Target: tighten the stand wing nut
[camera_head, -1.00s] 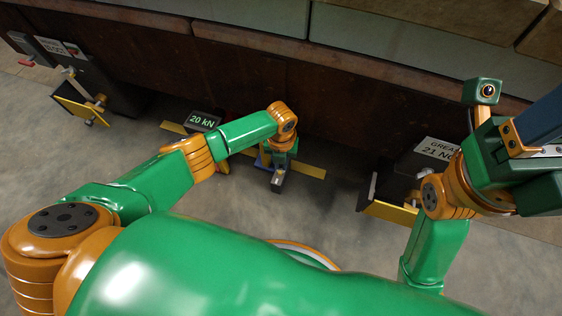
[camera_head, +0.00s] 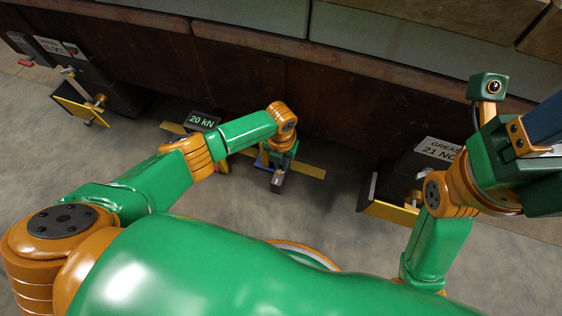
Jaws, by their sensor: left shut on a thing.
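My left gripper (camera_head: 278,182) points down at the low stand under the wall, in the middle of the view. It is shut on a small part there, which I take to be the stand wing nut; the jaws and wrist hide nearly all of it. The stand shows as a yellow bar (camera_head: 312,171) running out on both sides of the gripper, with a dark block marked "20 kN" (camera_head: 202,120) at its left. My right arm is raised at the right edge. Its hand (camera_head: 530,150) is partly cut off, and its fingertips cannot be made out.
A dark box with a label reading "GREAS... 21 NO" (camera_head: 438,148) and a yellow-edged plate stands at right, near my right arm. Another dark unit with a yellow plate (camera_head: 80,104) stands at far left. A brown wall (camera_head: 330,95) closes the back. Grey floor is open between them.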

